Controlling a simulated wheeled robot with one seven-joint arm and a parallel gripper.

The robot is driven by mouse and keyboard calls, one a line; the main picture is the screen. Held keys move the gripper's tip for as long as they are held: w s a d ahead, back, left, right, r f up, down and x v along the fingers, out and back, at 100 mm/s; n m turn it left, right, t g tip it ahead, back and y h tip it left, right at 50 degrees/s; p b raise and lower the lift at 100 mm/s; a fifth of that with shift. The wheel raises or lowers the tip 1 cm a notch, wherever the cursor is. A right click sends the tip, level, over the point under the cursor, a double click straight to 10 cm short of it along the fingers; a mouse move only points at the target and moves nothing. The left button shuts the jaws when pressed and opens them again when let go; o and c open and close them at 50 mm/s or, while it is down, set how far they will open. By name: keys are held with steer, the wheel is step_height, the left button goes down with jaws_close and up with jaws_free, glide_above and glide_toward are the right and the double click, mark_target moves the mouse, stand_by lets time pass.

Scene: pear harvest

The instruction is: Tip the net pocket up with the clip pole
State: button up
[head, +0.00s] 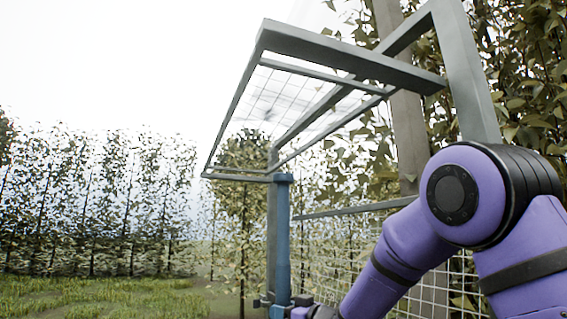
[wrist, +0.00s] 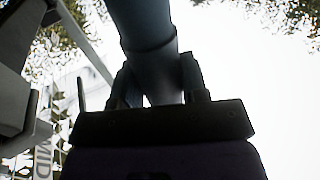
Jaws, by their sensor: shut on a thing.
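The net pocket (head: 275,92) is a grey frame with white mesh, high in the middle of the head view, with its left side sloping downward. The clip pole (head: 282,235) is blue and stands upright below it. Its top end meets the frame's lower edge in the picture; I cannot tell how it is clipped there. My gripper (head: 283,303) is low on the pole at the bottom edge of the head view, partly cut off. In the wrist view, the pole (wrist: 148,30) passes between my two dark fingers, which are shut on it.
A grey post (head: 400,125) and leafy trees (head: 525,85) stand behind the frame on the right. A white wire mesh (head: 435,290) is below, behind my arm. Grass (head: 90,298) lies open at lower left, with a tree row (head: 90,200) beyond.

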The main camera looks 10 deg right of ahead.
steer(key=shift+s+a+f, duration=0.1)
steer(key=shift+a+f, duration=0.05)
steer(key=shift+f, duration=0.6)
steer(key=shift+a+f, duration=0.25)
steer(key=shift+a, duration=0.55)
steer(key=s+a+f, duration=0.2)
steer(key=a, duration=0.8)
